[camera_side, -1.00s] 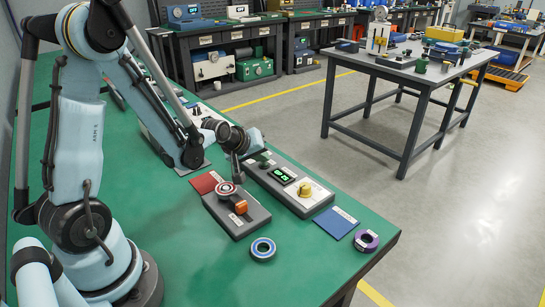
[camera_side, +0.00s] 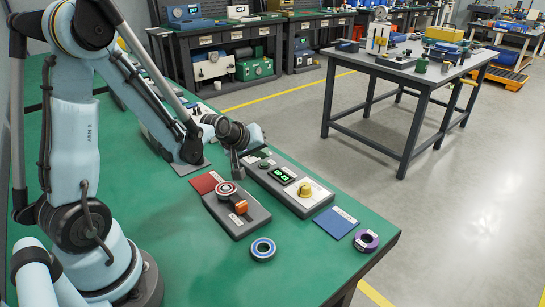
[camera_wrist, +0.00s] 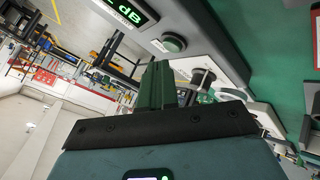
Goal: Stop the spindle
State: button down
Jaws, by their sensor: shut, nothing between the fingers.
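A long grey control box (camera_side: 274,183) lies on the green bench. It carries a lit green display (camera_side: 284,174), a yellow knob (camera_side: 304,190) and a green button (camera_side: 264,154) at its far end. In the wrist view, the display (camera_wrist: 127,12) and green button (camera_wrist: 173,43) show beyond the fingers. A separate grey unit (camera_side: 234,222) holds a round red-and-white part (camera_side: 226,188) and an orange piece (camera_side: 241,207); whether the part turns cannot be told. My gripper (camera_side: 238,176) is shut and empty, beside the control box's far end. Its dark green fingers (camera_wrist: 155,84) are together.
A red mat (camera_side: 206,182) lies by the grey unit, and a blue mat (camera_side: 336,223) by the control box. A blue ring (camera_side: 263,249) and a purple ring (camera_side: 367,240) lie nearer the front. Bare bench (camera_side: 190,260) spreads at front left.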

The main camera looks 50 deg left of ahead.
aim_at(261, 165)
jog(key=shift+r, duration=0.15)
jog(key=shift+r, duration=2.4)
jog(key=s+d+r+m+g+h, duration=0.2)
jog(key=s+d+r+m, duration=0.2)
jog(key=s+d+m, duration=0.7)
jog(key=s+d, duration=0.1)
jog(key=s, duration=0.1)
jog(key=shift+s+d, duration=0.3)
jog(key=shift+d, duration=0.1)
